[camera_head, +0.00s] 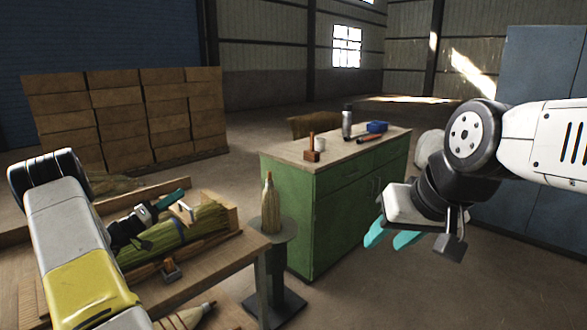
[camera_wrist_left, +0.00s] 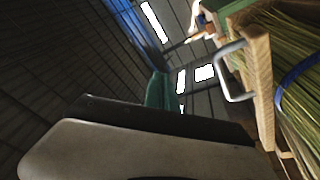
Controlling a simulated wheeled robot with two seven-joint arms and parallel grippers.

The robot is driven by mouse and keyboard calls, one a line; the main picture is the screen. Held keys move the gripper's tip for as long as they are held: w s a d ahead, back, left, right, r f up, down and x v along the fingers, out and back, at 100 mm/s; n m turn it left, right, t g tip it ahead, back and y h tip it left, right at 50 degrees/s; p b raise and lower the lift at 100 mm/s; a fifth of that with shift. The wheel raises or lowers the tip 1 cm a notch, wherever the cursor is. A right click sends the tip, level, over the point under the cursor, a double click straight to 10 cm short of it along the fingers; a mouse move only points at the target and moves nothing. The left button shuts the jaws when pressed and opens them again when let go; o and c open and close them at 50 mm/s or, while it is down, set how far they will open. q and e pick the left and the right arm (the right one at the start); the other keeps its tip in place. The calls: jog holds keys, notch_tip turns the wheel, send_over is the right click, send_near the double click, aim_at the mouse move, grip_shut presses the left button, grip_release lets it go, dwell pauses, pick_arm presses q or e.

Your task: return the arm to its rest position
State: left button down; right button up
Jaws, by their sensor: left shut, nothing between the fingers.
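My left gripper (camera_head: 170,199), with teal fingers, is shut and empty above the wooden workbench (camera_head: 256,243) at the left of the head view. It hovers by a straw bundle (camera_head: 205,220) that lies in a wooden frame. In the left wrist view the teal fingers (camera_wrist_left: 160,92) are pressed together, left of a metal handle (camera_wrist_left: 230,75) on the frame's wooden end. A blue band (camera_wrist_left: 292,80) goes around the straw there. My right gripper (camera_head: 386,240) hangs in the air in front of the green cabinet, its teal fingers apart with nothing between them.
A green cabinet (camera_head: 318,232) stands in the middle with a hammer, bottle and blue item on top. Another straw piece (camera_head: 186,317) lies low at the front. Stacked boxes (camera_head: 130,120) are behind.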

pick_arm(q)
jog(key=s+d+r+m+g, duration=0.1)
jog(key=s+d+r+g, duration=0.25)
jog(key=d, duration=0.45)
jog(key=s+d+r+m+g, duration=0.1)
jog(key=s+d+r+g, duration=0.3)
jog(key=d, duration=0.4)
jog(key=s+d+r+m+g, duration=0.1)
jog(key=s+d+r+g, duration=0.3)
jog(key=d, duration=0.5)
jog(key=s+d+g+y, duration=0.3)
jog(key=s+d+y, duration=0.1)
jog(key=s, duration=0.7)
jog(key=s+a+t+y, duration=0.3)
jog(key=s+y, duration=0.3)
jog(key=s, duration=0.7)
jog(key=shift+n+t+y, duration=0.3)
jog(key=shift+t+y, duration=0.1)
jog(key=shift+t, duration=0.15)
